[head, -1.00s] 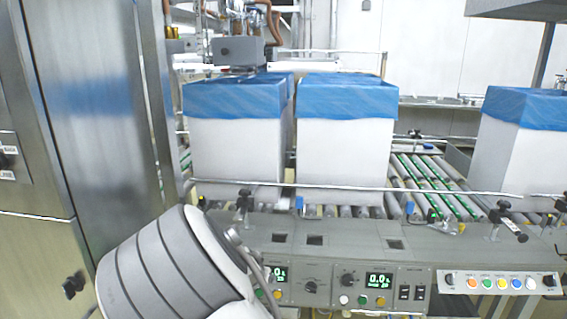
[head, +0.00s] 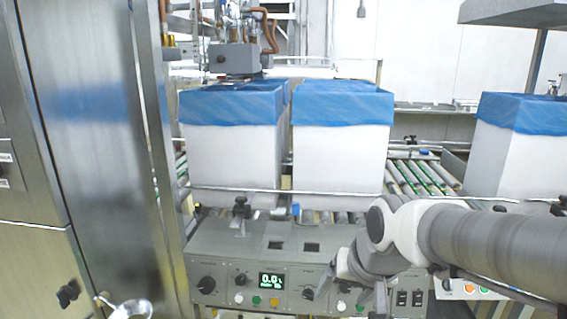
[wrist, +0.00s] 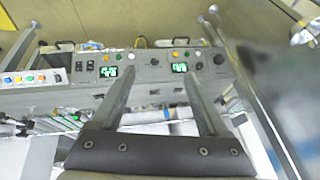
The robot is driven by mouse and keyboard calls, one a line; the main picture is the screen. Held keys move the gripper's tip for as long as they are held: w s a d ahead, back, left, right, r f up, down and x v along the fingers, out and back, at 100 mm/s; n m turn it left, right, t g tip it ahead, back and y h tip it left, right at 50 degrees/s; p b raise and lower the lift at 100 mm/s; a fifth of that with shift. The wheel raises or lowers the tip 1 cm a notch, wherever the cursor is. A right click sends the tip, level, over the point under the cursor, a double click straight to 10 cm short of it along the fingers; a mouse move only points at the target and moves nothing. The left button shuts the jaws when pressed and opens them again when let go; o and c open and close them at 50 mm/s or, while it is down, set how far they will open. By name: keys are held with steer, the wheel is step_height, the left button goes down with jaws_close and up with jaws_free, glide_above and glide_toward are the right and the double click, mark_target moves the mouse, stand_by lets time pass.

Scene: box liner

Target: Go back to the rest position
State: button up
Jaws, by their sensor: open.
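My gripper (wrist: 158,72) shows in the wrist view with its two fingers spread apart and nothing between them. The control panel (wrist: 150,62) lies beyond the fingertips in that view. The arm hides part of the panel and of the roller conveyor.
Two white boxes with blue liners, a left one (head: 232,157) and a middle one (head: 340,160), stand on the roller conveyor (head: 420,176). A third lined box (head: 505,160) stands at right. A rail (head: 250,190) runs before them. A steel cabinet (head: 90,130) fills the left side.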

steer(key=s+d+r+n+h, duration=0.1)
steer(key=s+d, duration=0.1)
steer(key=s, duration=0.3)
steer(key=s+d+r, duration=0.2)
steer(key=s, duration=0.4)
step_height(320, 180, up, 20)
steer(key=p, duration=2)
steer(key=shift+s+n+p, duration=0.3)
steer(key=shift+s+p, duration=0.05)
